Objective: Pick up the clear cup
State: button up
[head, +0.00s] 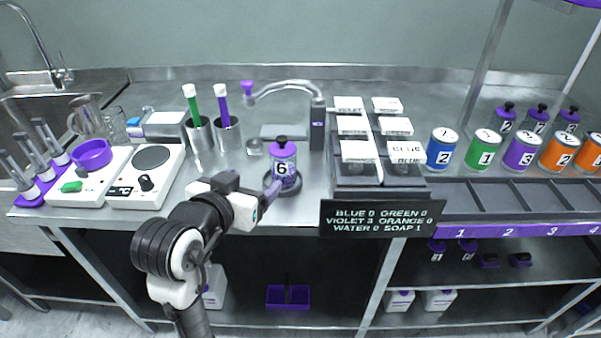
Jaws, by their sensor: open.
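A second, smaller clear vessel (254,147) stands near the tap's outlet; I cannot tell which is the cup meant. The jar stands upright on a dark round base. I cannot tell whether the fingers touch it. Both clear vessels are apart from my gripper.
Two metal beakers (228,138) with green and violet sticks stand behind my arm. A dark rack with labelled cards (348,190) is at right, near numbered cans (442,150).

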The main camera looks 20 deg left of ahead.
aim_at(277, 168)
jog(key=shift+d+f, duration=0.3)
jog(key=shift+f, duration=0.2)
jog(key=shift+w+d+f+g+h, duration=0.15)
jog(key=shift+w+f+g+h, duration=0.05)
jog(key=shift+w+g+h, duration=0.1)
jog(key=p+x, duration=0.1)
jog(key=x, duration=0.6)
jog(key=shift+w, duration=0.3)
jog(key=p+x, duration=0.1)
jog(key=x, duration=0.1)
jog(key=r+x, duration=0.1)
jog(key=x, duration=0.1)
jog(key=shift+w+f+p, duration=0.2)
jog(key=shift+w+p, duration=0.2)
jog(key=shift+w, duration=0.15)
jog(key=shift+w+f, duration=0.15)
jog(key=shift+w, duration=0.1)
jog(key=c, duration=1.1)
jog(key=shift+c, duration=0.5)
